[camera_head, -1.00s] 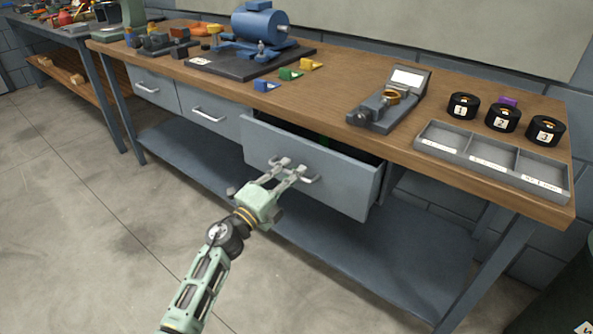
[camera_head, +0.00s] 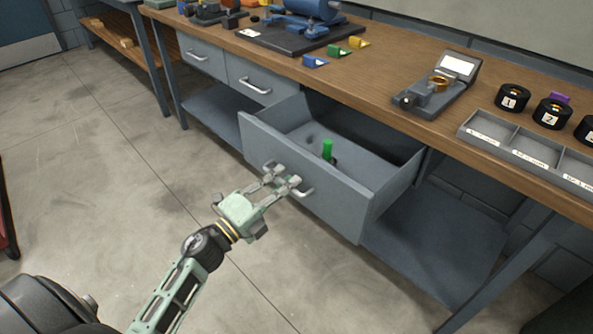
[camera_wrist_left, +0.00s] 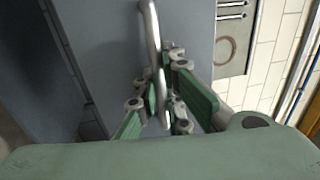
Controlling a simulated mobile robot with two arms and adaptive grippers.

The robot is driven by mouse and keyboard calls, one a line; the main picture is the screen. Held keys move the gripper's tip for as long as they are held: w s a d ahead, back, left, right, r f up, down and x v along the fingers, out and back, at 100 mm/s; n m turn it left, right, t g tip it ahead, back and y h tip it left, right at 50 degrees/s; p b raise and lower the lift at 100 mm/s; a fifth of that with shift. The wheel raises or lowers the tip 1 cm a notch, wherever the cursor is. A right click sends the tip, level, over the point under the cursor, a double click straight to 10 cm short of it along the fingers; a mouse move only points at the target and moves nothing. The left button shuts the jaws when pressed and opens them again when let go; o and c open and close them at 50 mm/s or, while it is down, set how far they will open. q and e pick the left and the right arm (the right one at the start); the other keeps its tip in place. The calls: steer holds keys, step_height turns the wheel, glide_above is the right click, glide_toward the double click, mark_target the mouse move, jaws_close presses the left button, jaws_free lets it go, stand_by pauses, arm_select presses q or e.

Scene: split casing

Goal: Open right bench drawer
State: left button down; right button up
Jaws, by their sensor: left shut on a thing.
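The right bench drawer (camera_head: 335,201) is pulled well out from under the bench, and its inside shows. A green-topped object (camera_head: 327,150) stands inside it. My left gripper (camera_head: 283,183) is at the drawer front, shut on the drawer's metal handle (camera_head: 306,192). In the left wrist view the handle (camera_wrist_left: 153,45) runs between the gripper fingers (camera_wrist_left: 166,115), with the grey drawer front (camera_wrist_left: 105,50) behind it. My right gripper is not in view.
Two shut drawers (camera_head: 249,82) are to the left. The wooden bench top (camera_head: 375,68) carries a gauge stand (camera_head: 432,92), a labelled tray (camera_head: 510,139) and several black rings. A lower shelf (camera_head: 432,240) lies below. The floor in front is clear.

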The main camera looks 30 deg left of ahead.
arm_select(q)
steer(key=shift+r+v, duration=0.15)
steer(key=shift+v, duration=0.5)
steer(key=shift+r+v, duration=0.1)
steer(key=shift+v, duration=0.6)
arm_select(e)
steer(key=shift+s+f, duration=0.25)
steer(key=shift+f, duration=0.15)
arm_select(q)
steer(key=c, duration=2.1)
jaws_free()
steer(key=shift+s+f, duration=0.1)
steer(key=shift+s, duration=0.05)
steer(key=v, duration=1.1)
steer(key=shift+s+a, duration=0.2)
steer(key=shift+s, duration=0.2)
